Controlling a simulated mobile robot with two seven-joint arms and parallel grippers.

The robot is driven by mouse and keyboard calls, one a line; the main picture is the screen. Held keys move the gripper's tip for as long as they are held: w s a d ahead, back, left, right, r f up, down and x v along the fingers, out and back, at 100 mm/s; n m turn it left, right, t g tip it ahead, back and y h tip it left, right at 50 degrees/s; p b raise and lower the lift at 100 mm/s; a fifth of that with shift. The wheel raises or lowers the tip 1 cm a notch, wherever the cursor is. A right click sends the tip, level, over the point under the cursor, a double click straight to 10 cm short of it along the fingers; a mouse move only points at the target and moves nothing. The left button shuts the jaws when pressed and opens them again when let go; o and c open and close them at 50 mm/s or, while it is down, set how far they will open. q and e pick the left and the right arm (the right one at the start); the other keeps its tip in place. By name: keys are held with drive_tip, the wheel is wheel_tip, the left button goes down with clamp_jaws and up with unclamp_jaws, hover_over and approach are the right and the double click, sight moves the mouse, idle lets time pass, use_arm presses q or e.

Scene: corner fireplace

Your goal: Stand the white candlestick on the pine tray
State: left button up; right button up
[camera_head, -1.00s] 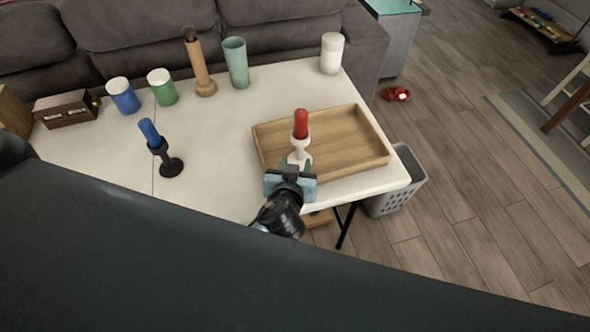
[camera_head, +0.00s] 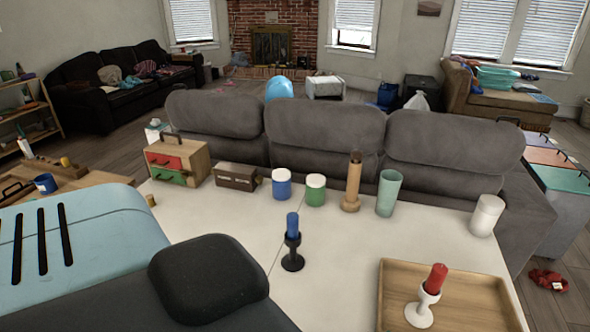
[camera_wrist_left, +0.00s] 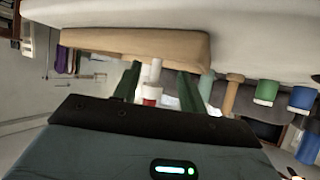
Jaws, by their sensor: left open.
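The white candlestick (camera_head: 421,308) holds a red candle (camera_head: 437,278) and stands upright inside the pine tray (camera_head: 484,292) at the bottom right of the head view. In the left wrist view, which is upside down, the candlestick (camera_wrist_left: 155,68) shows between my left gripper's fingers, with its red candle below it. The near wall of the tray (camera_wrist_left: 110,42) hides its base there. My left gripper (camera_wrist_left: 159,74) is open, its fingers apart on either side of the candlestick in the picture; I cannot tell how far off it is. My right gripper is not in view.
A black candlestick with a blue candle (camera_head: 292,240) stands on the white table (camera_head: 235,225). Behind it are blue and green jars, a wooden pestle-like object (camera_head: 353,180), a green tumbler (camera_head: 389,192) and a white cup (camera_head: 487,215). A grey sofa (camera_head: 330,140) borders the far edge.

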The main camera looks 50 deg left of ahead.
use_arm(q)
drive_tip(key=s+a+f+m+g+h, duration=0.1)
drive_tip(key=s+a+f, duration=0.1)
drive_tip(key=s, duration=0.6)
drive_tip(key=s+a+f+g, duration=0.1)
drive_tip(key=s+a+f, duration=0.1)
drive_tip(key=s+f, duration=0.3)
drive_tip(key=s+a+f+m+g+h, duration=0.1)
drive_tip(key=s+a+f, duration=0.1)
drive_tip(key=s, duration=1)
drive_tip(key=shift+a+f+m+h, duration=0.2)
drive_tip(key=shift+f+m+h, duration=0.1)
drive_tip(key=shift+f, duration=0.6)
